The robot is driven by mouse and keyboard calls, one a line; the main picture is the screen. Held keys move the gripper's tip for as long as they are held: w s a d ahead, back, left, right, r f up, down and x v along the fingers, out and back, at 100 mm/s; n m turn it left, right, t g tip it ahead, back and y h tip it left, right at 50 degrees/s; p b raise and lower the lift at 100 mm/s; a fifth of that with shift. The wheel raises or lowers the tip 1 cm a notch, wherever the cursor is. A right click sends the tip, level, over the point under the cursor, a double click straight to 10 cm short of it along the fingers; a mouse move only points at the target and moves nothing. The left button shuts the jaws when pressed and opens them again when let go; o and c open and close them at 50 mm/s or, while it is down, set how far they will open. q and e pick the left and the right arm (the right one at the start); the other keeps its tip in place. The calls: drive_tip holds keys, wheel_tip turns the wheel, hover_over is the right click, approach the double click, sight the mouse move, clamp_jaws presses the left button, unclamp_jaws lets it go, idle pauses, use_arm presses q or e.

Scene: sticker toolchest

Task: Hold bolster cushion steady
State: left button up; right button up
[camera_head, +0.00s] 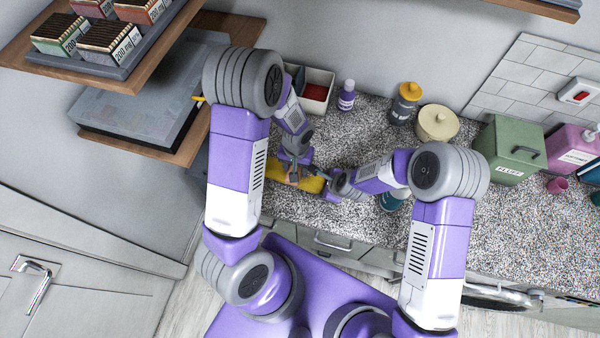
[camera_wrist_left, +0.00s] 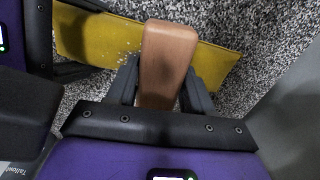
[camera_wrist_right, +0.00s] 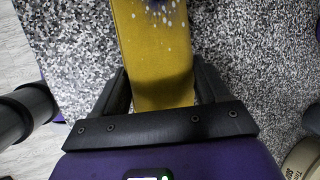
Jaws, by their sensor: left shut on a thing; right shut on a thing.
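The long yellow piece, which I take for the bolster cushion (camera_head: 312,184), lies on the speckled counter and has white specks on it. It also shows in the left wrist view (camera_wrist_left: 100,38) and in the right wrist view (camera_wrist_right: 152,55). My right gripper (camera_head: 328,184) is shut on one end of it, with a finger at each side. My left gripper (camera_head: 291,173) is shut on a smooth brown block (camera_wrist_left: 165,60), held over the yellow piece. Whether the block touches the yellow surface is hidden. My arms cover part of the yellow piece in the head view.
On the counter (camera_head: 540,225) stand a purple bottle (camera_head: 347,96), a dark jar with a yellow lid (camera_head: 405,103), a cream pot (camera_head: 437,124) and a green box (camera_head: 510,150). A divided white bin (camera_head: 318,84) stands behind my left gripper. Wooden shelves (camera_head: 150,140) are at left.

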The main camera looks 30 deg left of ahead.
use_arm(q)
drive_tip(key=shift+s+a+r, duration=0.15)
drive_tip(key=shift+a, duration=0.3)
drive_tip(key=shift+s+a+r, duration=0.1)
drive_tip(key=shift+a, duration=0.3)
drive_tip(key=shift+r, duration=0.15)
drive_tip(key=shift+r, duration=2.9)
drive_tip(key=shift+f, duration=0.25)
drive_tip(key=shift+f, duration=3.15)
drive_tip(key=shift+f, duration=0.1)
drive_tip(key=shift+d, duration=0.1)
